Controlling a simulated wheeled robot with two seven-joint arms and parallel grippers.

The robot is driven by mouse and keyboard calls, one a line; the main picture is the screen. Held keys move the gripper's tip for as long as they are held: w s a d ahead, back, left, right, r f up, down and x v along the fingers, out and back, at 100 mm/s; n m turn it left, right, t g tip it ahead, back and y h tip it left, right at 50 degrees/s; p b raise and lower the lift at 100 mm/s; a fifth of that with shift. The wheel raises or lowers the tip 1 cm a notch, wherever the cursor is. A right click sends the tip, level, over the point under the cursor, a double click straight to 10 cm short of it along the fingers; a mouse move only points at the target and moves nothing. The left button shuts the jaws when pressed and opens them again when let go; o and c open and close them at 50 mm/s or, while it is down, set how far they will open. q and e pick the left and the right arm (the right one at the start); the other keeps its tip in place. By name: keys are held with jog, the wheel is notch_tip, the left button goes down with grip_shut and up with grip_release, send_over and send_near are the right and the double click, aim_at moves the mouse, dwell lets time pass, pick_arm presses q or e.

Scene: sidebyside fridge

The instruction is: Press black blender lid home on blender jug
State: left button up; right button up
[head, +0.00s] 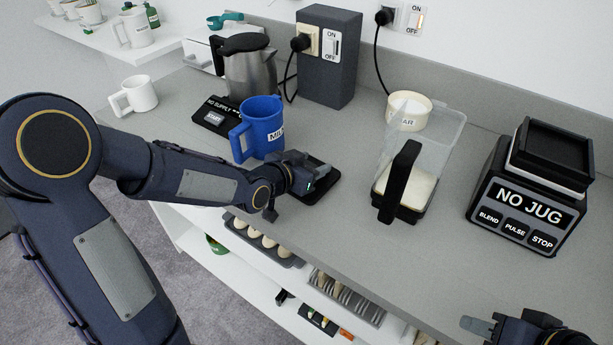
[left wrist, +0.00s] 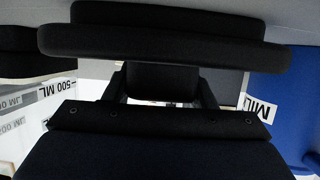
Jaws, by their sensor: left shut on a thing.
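The black blender lid (head: 325,187) is at the counter's middle, at or just above the surface; I cannot tell which. My left gripper (head: 298,172) is over it and shut on its raised grip, which shows between the fingers in the left wrist view (left wrist: 163,80). The lid's wide plate (left wrist: 165,42) spans the top of that view. The clear blender jug (head: 447,130) stands upright to the right, open at the top, with a black handle (head: 400,180) and pale contents. My right gripper (head: 487,325) is partly visible at the bottom right edge, apart from everything; its opening is unclear.
A blue milk jug (head: 262,125) stands just behind my left gripper. A kettle (head: 250,72) is further back. A cream tub (head: 408,110) stands behind the blender jug. The blender base (head: 528,190) reads NO JUG. Counter between lid and jug is clear.

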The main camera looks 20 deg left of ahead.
pick_arm(q)
jog(key=shift+r, duration=0.2)
jog(key=shift+r, duration=0.25)
notch_tip(320, 180, up, 2)
jog(key=shift+r, duration=0.15)
jog(key=s+r, duration=1)
jog(key=s, duration=0.4)
jog(key=shift+d, duration=0.45)
